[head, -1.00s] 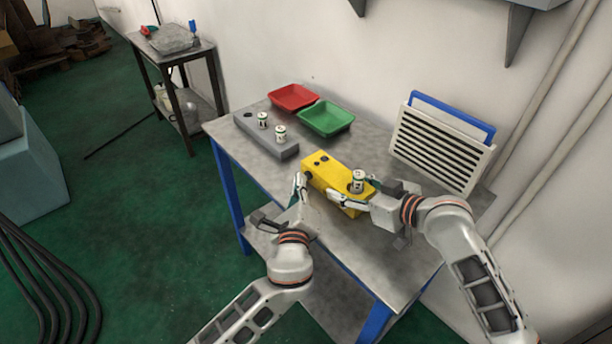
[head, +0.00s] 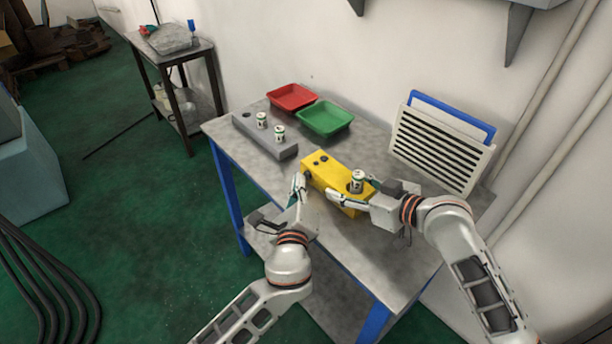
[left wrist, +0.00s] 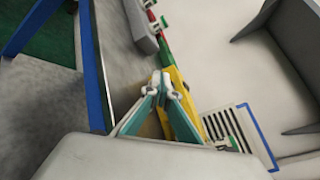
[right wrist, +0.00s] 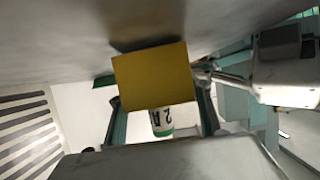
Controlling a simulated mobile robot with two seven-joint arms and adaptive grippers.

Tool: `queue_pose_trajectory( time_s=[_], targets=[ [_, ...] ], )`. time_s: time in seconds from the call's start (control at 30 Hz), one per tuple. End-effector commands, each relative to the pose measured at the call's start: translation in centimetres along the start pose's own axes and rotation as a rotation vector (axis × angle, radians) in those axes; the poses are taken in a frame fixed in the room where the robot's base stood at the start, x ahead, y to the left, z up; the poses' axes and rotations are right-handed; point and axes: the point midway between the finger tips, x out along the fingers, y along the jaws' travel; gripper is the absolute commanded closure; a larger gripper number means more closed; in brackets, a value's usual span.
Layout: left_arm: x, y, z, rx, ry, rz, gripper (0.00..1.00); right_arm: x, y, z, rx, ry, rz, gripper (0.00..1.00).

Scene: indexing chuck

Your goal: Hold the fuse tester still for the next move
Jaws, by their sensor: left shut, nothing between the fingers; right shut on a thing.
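The yellow fuse tester (head: 328,173) lies on the table, with dark holes in its left part and a white-and-green fuse (head: 358,181) upright in its right end. My right gripper (head: 357,196) is shut across that right end. The right wrist view shows the tester's yellow end face (right wrist: 153,78) between the fingers, with the fuse (right wrist: 161,122) beside it. My left gripper (head: 299,180) is shut and empty near the tester's left end. Its fingertips meet in the left wrist view (left wrist: 165,77). I cannot tell whether they touch the tester.
A grey block (head: 264,137) with two upright fuses stands on the table's left part. A red tray (head: 292,97) and a green tray (head: 326,119) lie at the back. A slatted white panel (head: 440,150) stands at the right. The front tabletop (head: 370,262) is bare.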

Motion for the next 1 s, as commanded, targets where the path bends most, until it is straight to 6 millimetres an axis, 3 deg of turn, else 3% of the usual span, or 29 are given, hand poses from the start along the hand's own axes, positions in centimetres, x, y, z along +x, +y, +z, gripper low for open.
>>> queue_pose_trajectory(
  time_s=[0.03, 0.17, 0.7, 1.0],
  targets=[
    [0.1, -0.8, -0.6, -0.019, 0.014, -0.012, 1.00, 0.0, 0.0, 0.0, 0.000, 0.001, -0.001, 0.79],
    [0.0, -0.7, -0.6, -0.019, 0.014, -0.012, 1.00, 0.0, 0.0, 0.0, 0.000, 0.001, 0.000, 0.79],
    [-3.1, 1.9, 2.0, -0.010, 0.008, -0.007, 1.00, 0.0, 0.0, 0.1, 0.000, -0.001, 0.001, 0.79],
    [-3.5, 2.2, 2.3, -0.008, 0.005, -0.007, 1.00, 0.0, 0.0, 0.1, 0.000, -0.002, 0.001, 0.79]
  ],
)
